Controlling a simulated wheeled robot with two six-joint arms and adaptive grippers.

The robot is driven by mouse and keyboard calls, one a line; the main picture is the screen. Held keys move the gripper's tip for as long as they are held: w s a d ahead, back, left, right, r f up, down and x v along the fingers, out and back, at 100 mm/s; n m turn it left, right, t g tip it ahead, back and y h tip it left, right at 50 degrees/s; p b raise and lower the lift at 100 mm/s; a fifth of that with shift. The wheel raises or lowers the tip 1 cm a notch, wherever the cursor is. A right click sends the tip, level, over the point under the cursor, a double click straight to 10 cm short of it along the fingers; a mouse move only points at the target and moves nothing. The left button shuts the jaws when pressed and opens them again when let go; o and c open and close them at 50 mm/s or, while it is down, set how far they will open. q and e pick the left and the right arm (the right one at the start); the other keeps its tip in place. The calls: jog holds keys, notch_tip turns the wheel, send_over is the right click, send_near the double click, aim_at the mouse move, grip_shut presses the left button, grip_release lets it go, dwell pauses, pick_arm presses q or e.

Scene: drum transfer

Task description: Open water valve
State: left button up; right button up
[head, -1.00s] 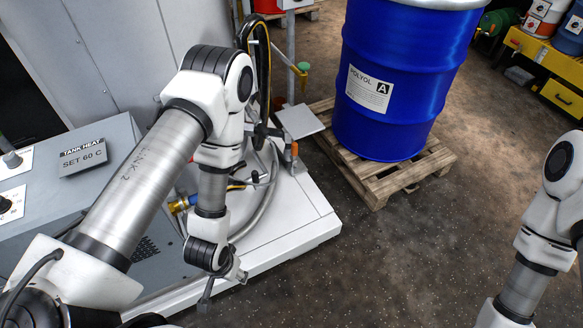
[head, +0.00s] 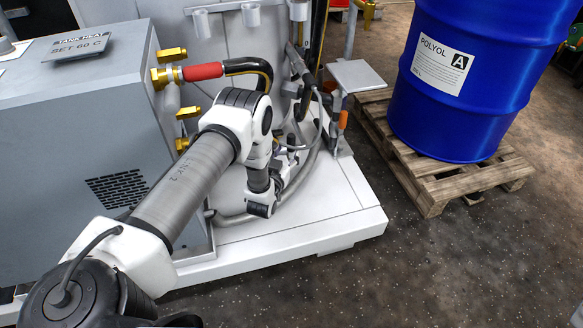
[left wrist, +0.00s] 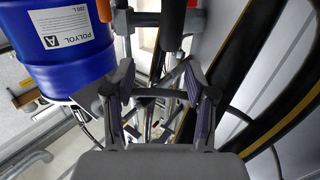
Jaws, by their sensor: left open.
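I cannot pick out a water valve for certain. Brass fittings stick out of the grey cabinet (head: 70,160) at its right side: an upper one (head: 171,54) beside a red sleeve (head: 203,71) on a black hose, and lower ones (head: 188,112). My left arm crosses in front of the cabinet and hides part of that side. My left gripper (left wrist: 161,88) is open in the left wrist view, with thin metal pipes and hoses beyond and between its fingers. In the head view its fingers are mostly hidden among the hoses. My right gripper is out of view.
A blue drum (head: 460,80) stands on a wooden pallet (head: 430,185) to the right; the drum also shows in the left wrist view (left wrist: 65,65). Hoses run over the white base plate (head: 345,215). A small grey plate (head: 355,75) stands on a post. Front floor is clear.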

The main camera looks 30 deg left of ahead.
aim_at(289, 145)
pick_arm(q)
jog(key=f, duration=0.1)
jog(key=a+f+b, duration=0.1)
jog(key=shift+w+a+f, duration=0.3)
jog(key=shift+w+f, duration=0.05)
jog(key=b+x, duration=0.2)
jog(key=x, duration=0.3)
jog(key=shift+w+a, duration=0.15)
jog(key=shift+w, duration=0.25)
jog(key=shift+w+a+r, duration=0.1)
jog(key=shift+w, duration=0.4)
grip_shut()
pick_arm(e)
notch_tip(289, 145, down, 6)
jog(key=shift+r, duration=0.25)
